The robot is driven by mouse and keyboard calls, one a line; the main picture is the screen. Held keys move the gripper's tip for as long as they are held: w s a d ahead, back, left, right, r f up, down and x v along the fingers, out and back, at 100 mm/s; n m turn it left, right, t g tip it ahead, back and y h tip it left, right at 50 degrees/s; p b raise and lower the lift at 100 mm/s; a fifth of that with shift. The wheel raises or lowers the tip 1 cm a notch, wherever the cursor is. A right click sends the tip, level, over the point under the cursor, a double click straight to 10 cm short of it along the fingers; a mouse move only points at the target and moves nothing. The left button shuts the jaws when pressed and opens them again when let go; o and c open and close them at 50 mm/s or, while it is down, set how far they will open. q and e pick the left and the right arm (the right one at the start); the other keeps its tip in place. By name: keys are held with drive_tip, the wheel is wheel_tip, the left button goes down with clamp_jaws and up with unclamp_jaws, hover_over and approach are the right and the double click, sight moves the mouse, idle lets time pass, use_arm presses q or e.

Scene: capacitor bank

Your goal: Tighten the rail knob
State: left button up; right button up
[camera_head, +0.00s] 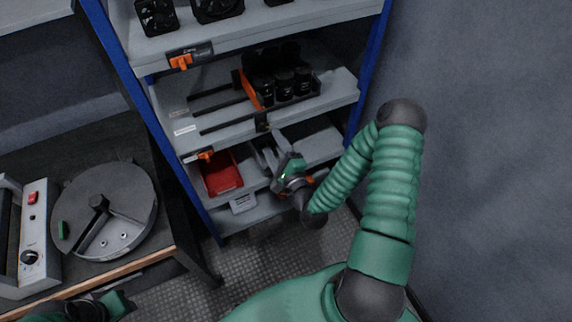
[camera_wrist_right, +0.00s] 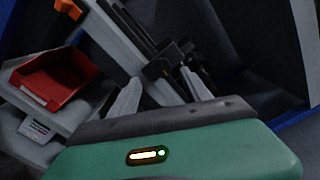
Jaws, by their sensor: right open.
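The shelf rack holds two dark rails (camera_head: 222,108) on its middle shelf, with an orange-fronted carrier of black cylinders (camera_head: 284,84) between or on them. A small black block (camera_head: 262,122) sits at the shelf's front edge by the rail end; it also shows in the right wrist view (camera_wrist_right: 158,69). I cannot tell for sure whether it is the rail knob. My right gripper (camera_head: 271,149) is open and empty, just below and in front of this block. Its fingertips (camera_wrist_right: 158,88) point toward the block, apart from it. My left gripper (camera_head: 112,304) is only partly visible at the bottom left.
A red bin (camera_head: 222,174) stands on the lower shelf, left of my right gripper; it also shows in the right wrist view (camera_wrist_right: 55,78). Orange clips (camera_head: 181,61) mark the shelf fronts. A blue post (camera_head: 368,70) bounds the right. A bench with a round plate (camera_head: 128,200) stands left.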

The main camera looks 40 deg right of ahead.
drive_tip(key=p+v, duration=0.4)
drive_tip(key=v, duration=0.7)
drive_tip(key=shift+w+d+f, duration=0.1)
drive_tip(key=shift+d+f, duration=0.05)
